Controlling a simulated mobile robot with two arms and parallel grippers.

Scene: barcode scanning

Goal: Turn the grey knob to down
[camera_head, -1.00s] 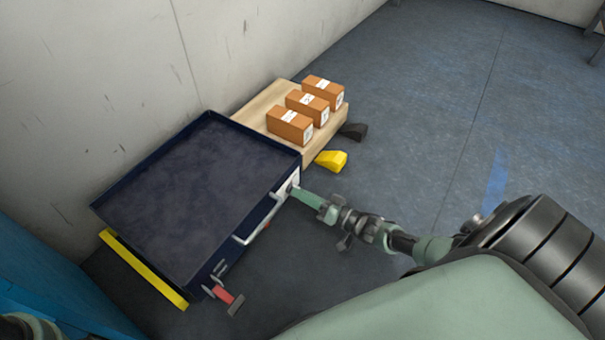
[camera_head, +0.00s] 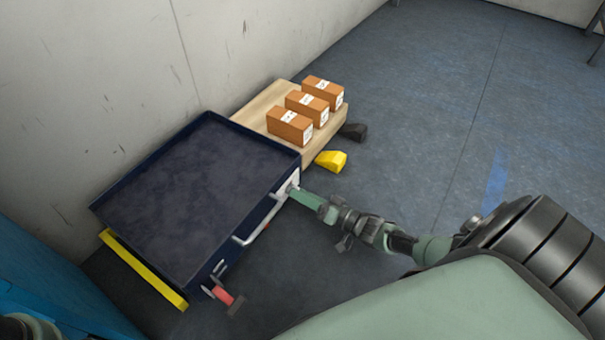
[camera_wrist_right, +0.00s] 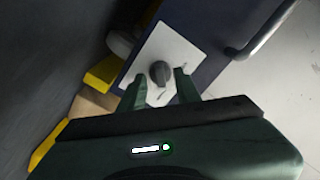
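The grey knob (camera_wrist_right: 159,72) sits on a white plate (camera_wrist_right: 165,50) in the right wrist view. The plate is on the side of a dark blue cart (camera_head: 118,182), near its right corner in the head view. My right gripper (camera_wrist_right: 161,76) is open, with its two green fingertips on either side of the knob and slightly short of it. I cannot tell whether a finger touches the knob. In the head view my right gripper (camera_head: 296,190) reaches the white plate and hides the knob.
A grey rail handle (camera_head: 250,238) and a red handle (camera_head: 223,295) stick out from the cart's front side. A wooden platform (camera_head: 262,106) with several cardboard boxes (camera_head: 290,127) and a yellow block (camera_head: 331,160) are behind. Floor on the right is clear.

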